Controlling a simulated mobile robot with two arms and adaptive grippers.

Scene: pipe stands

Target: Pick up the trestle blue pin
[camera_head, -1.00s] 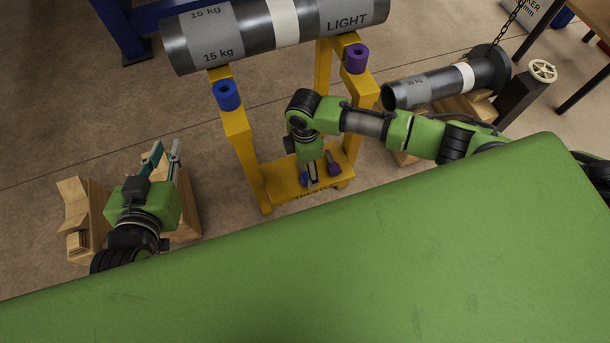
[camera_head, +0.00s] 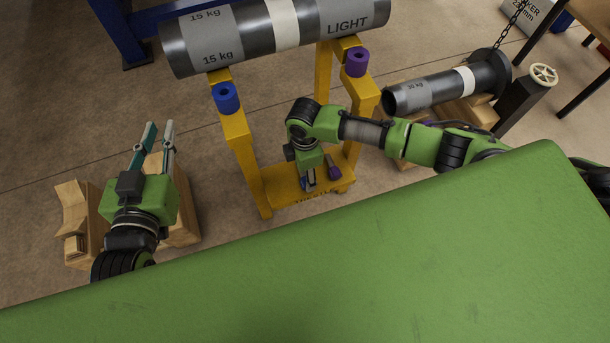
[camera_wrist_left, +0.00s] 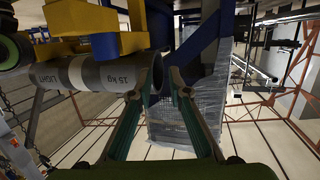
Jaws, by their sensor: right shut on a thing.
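The yellow trestle (camera_head: 250,172) stands in the middle of the head view. The blue pin (camera_head: 305,184) shows only as a small patch at its lower shelf, mostly hidden by my right gripper (camera_head: 309,186). My right gripper points down there and is shut on the blue pin. A purple pin (camera_head: 334,172) is on the shelf just right of the gripper. My left gripper (camera_head: 160,130) is left of the trestle, open and empty; in the left wrist view its fingers (camera_wrist_left: 152,95) are apart, with nothing between them.
A blue collar (camera_head: 226,98) and a purple collar (camera_head: 357,62) sit on the trestle's posts. A large grey pipe (camera_head: 240,35) lies across the top. A smaller pipe (camera_head: 418,90) rests on wooden blocks at right. Wooden blocks (camera_head: 75,220) stand beneath my left gripper. A green surface fills the foreground.

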